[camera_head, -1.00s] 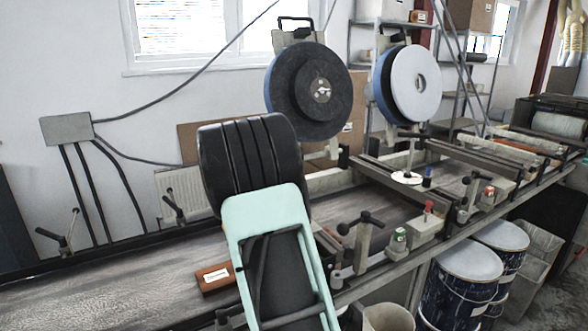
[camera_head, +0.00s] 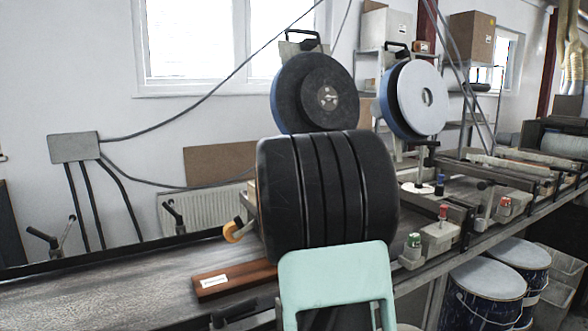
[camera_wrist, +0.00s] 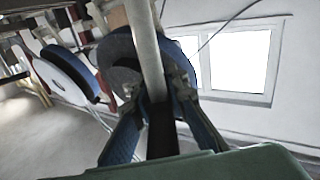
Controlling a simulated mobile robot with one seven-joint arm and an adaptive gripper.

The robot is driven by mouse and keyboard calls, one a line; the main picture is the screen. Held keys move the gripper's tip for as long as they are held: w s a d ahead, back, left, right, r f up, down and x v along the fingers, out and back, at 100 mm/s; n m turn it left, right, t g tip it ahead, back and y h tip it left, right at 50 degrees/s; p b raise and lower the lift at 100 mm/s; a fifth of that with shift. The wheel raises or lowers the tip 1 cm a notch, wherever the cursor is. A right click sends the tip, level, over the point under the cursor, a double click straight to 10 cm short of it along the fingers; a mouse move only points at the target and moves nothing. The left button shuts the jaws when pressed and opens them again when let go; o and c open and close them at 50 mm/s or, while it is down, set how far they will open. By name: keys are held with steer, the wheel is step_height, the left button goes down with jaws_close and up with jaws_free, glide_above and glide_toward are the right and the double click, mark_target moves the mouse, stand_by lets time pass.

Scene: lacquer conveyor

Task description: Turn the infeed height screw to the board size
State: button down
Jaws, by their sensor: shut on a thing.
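My gripper (camera_wrist: 158,95) shows in the wrist view, its two dark fingers closed about a pale grey bar (camera_wrist: 148,55) that runs up out of the picture. I cannot tell for sure whether this bar belongs to the infeed height screw. In the head view my black arm link hides the gripper and what it holds. A reddish-brown board (camera_head: 235,279) with a small white label lies on the conveyor bed (camera_head: 120,285), left of my arm. An orange, rounded part (camera_head: 232,231) on a pale fitting shows at the arm's left edge.
Two large abrasive or brush wheels, one dark (camera_head: 322,95) and one pale-faced (camera_head: 423,97), stand over the line. A control block with a green button (camera_head: 413,240) is right of my arm. Blue drums (camera_head: 487,290) stand below. Black-handled clamps (camera_head: 173,212) line the far rail.

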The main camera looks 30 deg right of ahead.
steer(key=shift+a+r, duration=0.1)
steer(key=shift+a, duration=0.05)
stand_by(0.4)
steer(key=c, duration=1.9)
jaws_free()
steer(key=shift+w, duration=0.1)
steer(key=v, duration=1.2)
